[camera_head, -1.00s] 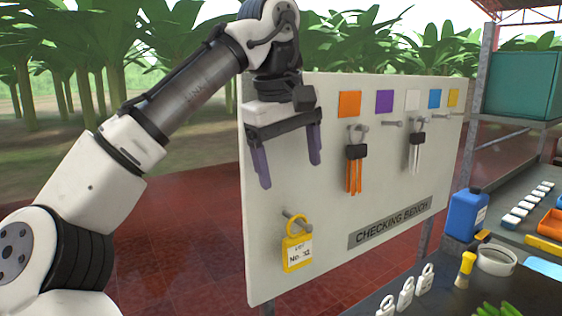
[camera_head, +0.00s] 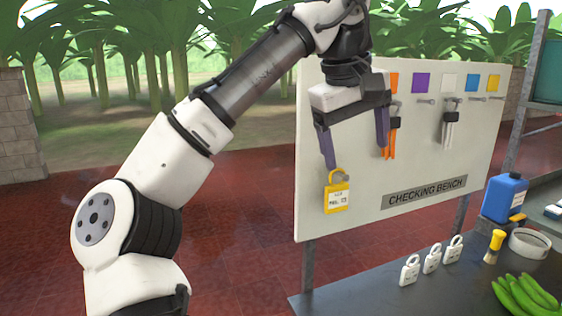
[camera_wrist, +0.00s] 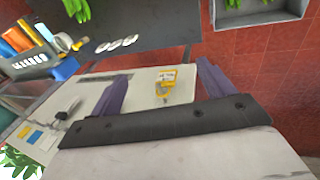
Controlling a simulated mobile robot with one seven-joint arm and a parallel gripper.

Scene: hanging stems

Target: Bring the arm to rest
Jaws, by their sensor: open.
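My arm reaches up and to the right across the head view. My gripper (camera_head: 356,154) is open, its two purple fingers pointing down in front of the pale board (camera_head: 470,158). Nothing is between the fingers. In the wrist view the gripper (camera_wrist: 160,92) also shows wide apart, with the board behind it. A yellow padlock with a white label (camera_head: 337,193) hangs on the board just below the left finger in the head view. It also shows between the fingers in the wrist view (camera_wrist: 166,84), farther off.
Orange strips (camera_head: 389,142) and grey strips (camera_head: 449,132) hang on board pegs to the right. The dark bench (camera_head: 400,300) holds white padlocks (camera_head: 432,258), green bananas (camera_head: 527,296), a yellow brush (camera_head: 494,246), a white ring (camera_head: 529,242) and a blue jug (camera_head: 504,197). The red floor at left is clear.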

